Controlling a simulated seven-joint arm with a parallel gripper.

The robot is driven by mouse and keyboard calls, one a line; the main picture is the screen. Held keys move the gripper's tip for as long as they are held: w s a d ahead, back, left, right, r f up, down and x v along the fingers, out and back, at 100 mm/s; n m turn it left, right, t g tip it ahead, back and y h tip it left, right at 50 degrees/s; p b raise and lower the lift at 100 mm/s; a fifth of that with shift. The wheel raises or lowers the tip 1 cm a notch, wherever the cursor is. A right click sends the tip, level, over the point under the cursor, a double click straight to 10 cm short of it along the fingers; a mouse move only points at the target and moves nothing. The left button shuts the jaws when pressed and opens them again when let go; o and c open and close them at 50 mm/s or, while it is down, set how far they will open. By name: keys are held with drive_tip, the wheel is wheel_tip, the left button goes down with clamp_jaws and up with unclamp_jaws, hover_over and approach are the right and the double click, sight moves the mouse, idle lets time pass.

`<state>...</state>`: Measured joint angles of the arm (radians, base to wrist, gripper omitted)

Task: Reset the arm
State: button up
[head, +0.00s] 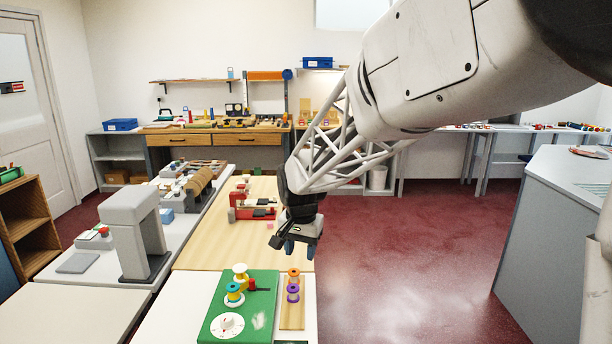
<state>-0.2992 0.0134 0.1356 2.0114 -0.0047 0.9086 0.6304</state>
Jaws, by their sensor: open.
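My arm reaches in from the upper right of the head view, and my gripper (296,246) hangs at its end, pointing down. The gripper is open, and I see nothing between its fingers. It is in the air near the right edge of the wooden-topped counter (205,255), above and beyond the spools at the front. No part of the arm visibly touches an object.
A green board (262,318) with spools and a white dial (227,325) lies at the front. Beside it, a wooden strip (291,322) holds orange and purple spools. A red device (250,207) stands farther back, a grey machine (133,225) left. Open floor (400,250) lies right.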

drive_tip(key=s+d+r+n+t, duration=0.1)
drive_tip(key=s+d+r, duration=0.2)
drive_tip(key=s+d, duration=0.5)
drive_tip(key=s+d+r+n, duration=0.1)
drive_tip(key=s+d+r, duration=0.1)
drive_tip(key=s+d, duration=0.5)
drive_tip(key=s+d+f, duration=0.1)
drive_tip(key=s+d, duration=0.1)
drive_tip(key=s, duration=0.7)
drive_tip(key=s+d+n, duration=0.1)
drive_tip(key=s+d, duration=0.1)
drive_tip(key=s, duration=0.7)
drive_tip(key=shift+s+d+f+n+t, duration=0.3)
drive_tip(key=shift+s+d+f+t, duration=0.05)
drive_tip(key=shift+s+d+t, duration=0.05)
idle(1.8)
